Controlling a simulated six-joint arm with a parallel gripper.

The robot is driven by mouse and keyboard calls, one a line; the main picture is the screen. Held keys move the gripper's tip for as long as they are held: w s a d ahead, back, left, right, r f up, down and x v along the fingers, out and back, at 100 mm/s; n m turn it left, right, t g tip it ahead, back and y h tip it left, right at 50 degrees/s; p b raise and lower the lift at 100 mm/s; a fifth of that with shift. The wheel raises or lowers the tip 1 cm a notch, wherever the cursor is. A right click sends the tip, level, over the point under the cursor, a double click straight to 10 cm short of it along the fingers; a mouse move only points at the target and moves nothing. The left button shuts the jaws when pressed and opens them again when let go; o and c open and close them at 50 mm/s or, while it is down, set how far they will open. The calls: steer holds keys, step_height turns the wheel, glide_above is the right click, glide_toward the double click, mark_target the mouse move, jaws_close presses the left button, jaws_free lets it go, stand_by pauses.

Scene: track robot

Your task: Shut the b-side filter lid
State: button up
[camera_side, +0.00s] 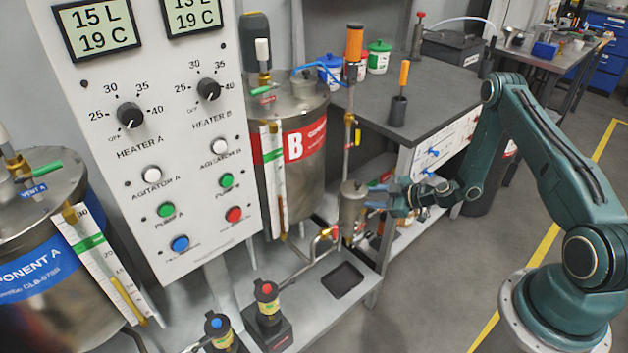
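The B-side filter looks to be the small metal canister (352,212) below the B tank (312,165), beside the brass-fitted pipe. Its top (354,188) is small in view, and I cannot tell how far its lid is open or shut. My gripper (374,198) reaches in from the right, with its fingertips at the canister's upper right side. I cannot tell whether they touch it. The fingers are small and partly merge with the background, so their opening is unclear.
A control panel (160,150) with knobs and buttons stands at left. An orange-handled tool in a black holder (398,110) stands on the grey bench (440,85) behind my gripper. A black tray (342,280) lies on the lower shelf.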

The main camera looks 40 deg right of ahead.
steer(key=v, duration=1.3)
steer(key=shift+s, duration=0.35)
steer(key=shift+d+r, duration=0.1)
steer(key=s+a+r+n+g+y, duration=0.1)
steer(key=a+r+g, duration=0.2)
steer(key=a+r, duration=0.5)
steer(key=a+r+g, duration=0.4)
steer(key=a+r, duration=0.1)
steer(key=r, duration=0.5)
steer(key=s+a+r+m+h, duration=0.2)
steer(key=s+r+m, duration=0.2)
steer(key=s+r, duration=0.3)
steer(key=s+a+r+m+h, duration=0.2)
steer(key=s+r+m, duration=0.3)
steer(key=s, duration=0.5)
steer(key=shift+s+a+r+t+h, duration=0.25)
steer(key=shift+a+r, duration=0.2)
steer(key=shift+r, duration=0.95)
